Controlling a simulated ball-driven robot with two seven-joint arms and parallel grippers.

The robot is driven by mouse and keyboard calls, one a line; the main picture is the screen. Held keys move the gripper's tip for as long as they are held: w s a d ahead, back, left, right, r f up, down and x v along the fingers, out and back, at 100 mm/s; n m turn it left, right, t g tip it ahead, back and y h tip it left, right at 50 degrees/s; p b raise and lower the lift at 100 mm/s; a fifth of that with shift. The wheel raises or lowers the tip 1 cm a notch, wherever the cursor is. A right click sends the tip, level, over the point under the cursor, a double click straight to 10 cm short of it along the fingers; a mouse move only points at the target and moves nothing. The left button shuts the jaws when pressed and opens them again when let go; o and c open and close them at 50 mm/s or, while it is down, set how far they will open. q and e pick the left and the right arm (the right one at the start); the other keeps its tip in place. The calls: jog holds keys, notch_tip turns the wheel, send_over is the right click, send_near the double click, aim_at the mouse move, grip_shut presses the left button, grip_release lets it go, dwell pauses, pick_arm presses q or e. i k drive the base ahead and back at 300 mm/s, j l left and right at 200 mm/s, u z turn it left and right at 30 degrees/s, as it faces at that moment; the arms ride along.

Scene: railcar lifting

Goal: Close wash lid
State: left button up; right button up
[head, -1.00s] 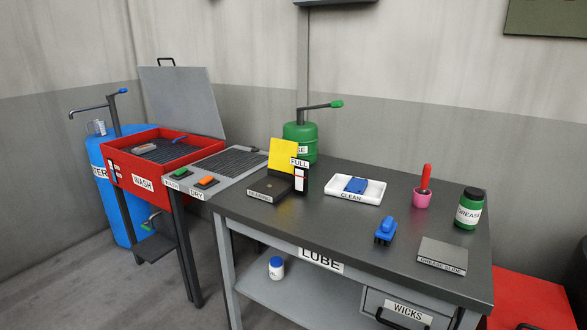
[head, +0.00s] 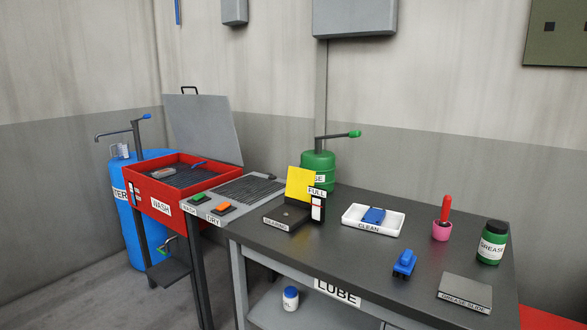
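The wash lid (head: 203,129) is a grey panel standing open and upright at the back of the red wash basin (head: 160,208). A dark handle (head: 190,89) sits on the lid's top edge. The basin is uncovered, and a blue-handled tool (head: 197,164) and a brownish block (head: 164,173) lie inside it. A grey ribbed drying surface (head: 248,189) adjoins the basin on its right, with a green button (head: 201,198) and an orange button (head: 223,208) at its front. Neither of my grippers shows in the head view.
The dark lube table (head: 340,254) on the right holds a yellow-lidded bearing box (head: 301,184), a white clean tray (head: 392,227) and a grease jar (head: 492,245). Open floor shows at lower left.

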aim_at(203, 125)
jog(key=i+j, duration=0.15)
jog(key=j, duration=0.2)
jog(key=i+j+z, duration=0.15)
jog(key=j, duration=0.15)
jog(key=i+j, duration=0.15)
jog(key=j, duration=0.2)
jog(key=i+j+z, duration=0.1)
jog(key=j, duration=0.25)
